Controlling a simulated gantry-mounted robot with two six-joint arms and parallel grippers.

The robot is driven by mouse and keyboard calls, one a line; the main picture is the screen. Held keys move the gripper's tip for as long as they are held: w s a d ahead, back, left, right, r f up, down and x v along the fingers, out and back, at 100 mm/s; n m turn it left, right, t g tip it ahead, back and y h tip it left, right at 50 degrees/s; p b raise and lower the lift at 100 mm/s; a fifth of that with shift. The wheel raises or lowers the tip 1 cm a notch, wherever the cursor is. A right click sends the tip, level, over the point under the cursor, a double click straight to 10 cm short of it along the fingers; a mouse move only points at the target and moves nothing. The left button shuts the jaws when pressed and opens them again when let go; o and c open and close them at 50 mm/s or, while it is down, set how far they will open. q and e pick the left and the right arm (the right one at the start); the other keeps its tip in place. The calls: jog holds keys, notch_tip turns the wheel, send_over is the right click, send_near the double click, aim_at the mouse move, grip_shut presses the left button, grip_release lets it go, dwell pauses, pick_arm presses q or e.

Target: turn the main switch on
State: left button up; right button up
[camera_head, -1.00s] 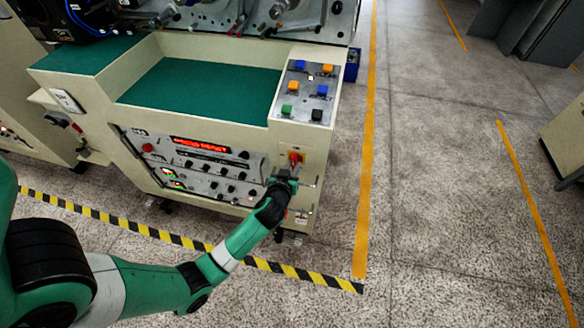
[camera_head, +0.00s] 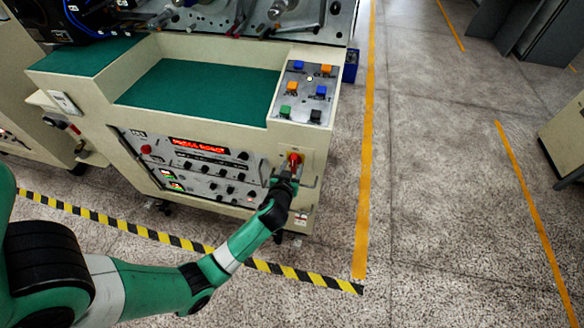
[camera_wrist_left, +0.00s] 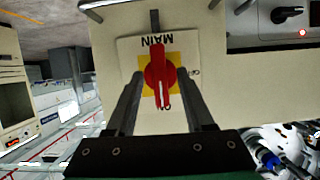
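The main switch is a red rotary knob (camera_wrist_left: 160,72) on a yellow square, on a plate marked MAIN that appears upside down in the left wrist view. Its handle lies about vertical in that picture. The small position labels are partly hidden or hard to read. The red knob (camera_head: 294,158) also shows in the head view, at the right end of the machine's front. My left gripper (camera_head: 286,178) is right in front of it. In the left wrist view the fingers of the left gripper (camera_wrist_left: 160,80) are spread on both sides of the knob, with gaps visible. My right gripper is out of view.
The control panel (camera_head: 215,178) with small knobs and a red display is left of the switch. A button panel (camera_head: 302,100) with coloured buttons is above. Open floor (camera_head: 430,220) lies to the right.

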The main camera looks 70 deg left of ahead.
pick_arm(q)
jog(key=p+v, duration=0.6)
jog(key=v, duration=0.5)
jog(key=shift+s+d+p, duration=0.2)
jog(key=shift+s+p, duration=0.05)
jog(key=shift+p, duration=0.05)
jog(key=shift+w+r, duration=0.1)
